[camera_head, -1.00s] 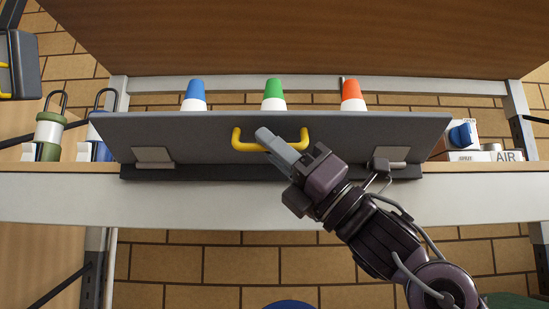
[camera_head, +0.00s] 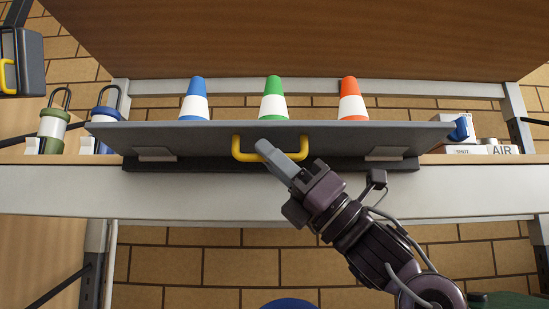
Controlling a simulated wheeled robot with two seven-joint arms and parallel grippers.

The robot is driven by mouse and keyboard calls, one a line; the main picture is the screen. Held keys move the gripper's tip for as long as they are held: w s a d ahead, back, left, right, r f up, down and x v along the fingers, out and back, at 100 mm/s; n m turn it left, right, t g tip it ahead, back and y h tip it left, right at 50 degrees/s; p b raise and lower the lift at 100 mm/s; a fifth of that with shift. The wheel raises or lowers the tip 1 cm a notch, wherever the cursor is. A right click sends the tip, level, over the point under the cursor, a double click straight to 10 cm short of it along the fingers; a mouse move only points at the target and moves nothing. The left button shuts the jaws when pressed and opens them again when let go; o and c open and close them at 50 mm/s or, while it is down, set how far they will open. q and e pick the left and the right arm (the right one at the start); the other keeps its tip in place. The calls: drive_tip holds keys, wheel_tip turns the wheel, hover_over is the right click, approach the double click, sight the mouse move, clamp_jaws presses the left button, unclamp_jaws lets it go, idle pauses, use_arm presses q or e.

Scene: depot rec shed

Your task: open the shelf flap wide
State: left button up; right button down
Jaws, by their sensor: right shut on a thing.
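The grey shelf flap (camera_head: 210,138) is hinged along its lower edge on the shelf and tilts out toward me, partly open. Its yellow handle (camera_head: 241,152) is on the front face at the middle. My right gripper (camera_head: 265,148) is shut on the handle, its fingers covering part of the bar. Behind the flap stand a blue cone (camera_head: 193,98), a green cone (camera_head: 273,98) and an orange cone (camera_head: 351,98), each with a white band; the flap hides part of their bases. My left gripper is not in view.
A green padlock-topped canister (camera_head: 52,128) and a blue one (camera_head: 105,122) stand left of the flap. A box with a blue knob (camera_head: 461,129) and an AIR label is at the right. The shelf's pale front beam (camera_head: 200,192) runs below; a board (camera_head: 300,40) hangs above.

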drive_tip(key=shift+w, duration=0.1)
drive_tip(key=c, duration=1.8)
unclamp_jaws()
drive_tip(key=shift+w+a, duration=0.1)
drive_tip(key=shift+a, duration=0.05)
drive_tip(key=shift+o, duration=0.2)
drive_tip(key=b+v, duration=0.3)
drive_tip(key=v, duration=0.5)
drive_tip(key=shift+a, duration=0.1)
